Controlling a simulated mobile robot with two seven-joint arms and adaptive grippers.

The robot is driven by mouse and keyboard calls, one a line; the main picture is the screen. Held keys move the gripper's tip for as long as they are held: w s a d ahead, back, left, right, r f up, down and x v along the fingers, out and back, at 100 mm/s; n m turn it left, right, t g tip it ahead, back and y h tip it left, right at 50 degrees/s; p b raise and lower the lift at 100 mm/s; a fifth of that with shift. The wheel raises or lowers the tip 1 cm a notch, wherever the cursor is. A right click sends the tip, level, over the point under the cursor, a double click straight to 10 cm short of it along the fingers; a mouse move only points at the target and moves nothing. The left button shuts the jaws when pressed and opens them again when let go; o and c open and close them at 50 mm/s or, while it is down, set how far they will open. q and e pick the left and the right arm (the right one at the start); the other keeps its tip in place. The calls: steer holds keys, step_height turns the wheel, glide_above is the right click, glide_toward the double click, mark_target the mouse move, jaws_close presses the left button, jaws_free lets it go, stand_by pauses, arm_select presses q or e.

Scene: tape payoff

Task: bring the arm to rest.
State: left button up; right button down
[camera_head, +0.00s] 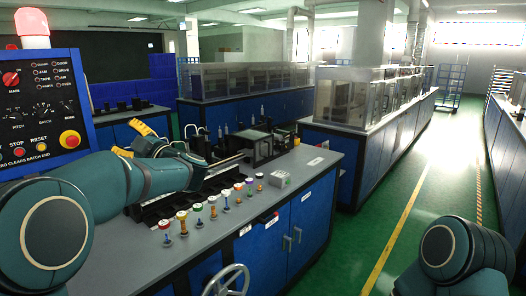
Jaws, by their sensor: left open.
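My left arm comes in from the left, over the front of the grey-topped bench (322,164). Its left gripper (133,140) points back toward the control panel (40,105). The two yellow-and-black fingers stand apart, and I see nothing between them. The gripper looks raised over the bench; its exact height is hard to tell. Part of the panel's lower edge is hidden behind my arm. Only a link of my right arm shows at the bottom right; its gripper is out of view.
Several small colour-topped spools or pegs (212,207) stand along the bench front. A handwheel (227,281) sticks out below. A red beacon (32,26) tops the panel. A glass-covered machine (345,98) stands behind. The green aisle floor (400,225) on the right is clear.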

arm_select(q)
steer(key=w+d+f+m+t+h, duration=0.25)
steer(key=f+m+h, duration=0.2)
steer(key=f, duration=0.45)
steer(key=w+d+f+m+t+h, duration=0.2)
steer(key=w+f+m+t+h, duration=0.15)
steer(key=f+m, duration=0.45)
steer(key=s+d+f+m+g+h, duration=0.1)
steer(key=s+d+f+m+h, duration=0.2)
steer(key=f, duration=0.8)
steer(key=s+d+f+m+g+h, duration=0.1)
steer(key=s+d+f+h, duration=0.35)
steer(key=f, duration=0.65)
steer(key=s+d+f+m+g+h, duration=0.2)
steer(key=s+d+f+g+h, duration=0.25)
steer(key=s+f, duration=0.7)
steer(key=s+d+f+m+g+h, duration=0.1)
steer(key=s+d+f+g, duration=0.2)
steer(key=s, duration=0.6)
steer(key=s+d+f+m+g+h, duration=0.1)
steer(key=s+d+f+g+h, duration=0.1)
steer(key=s, duration=0.7)
steer(key=shift+s+d+f+g, duration=0.3)
steer(key=shift+d+f+g, duration=0.4)
steer(key=shift+d+g, duration=0.05)
steer(key=shift+m, duration=0.25)
steer(key=shift+c, duration=0.5)
steer(key=shift+a, duration=0.15)
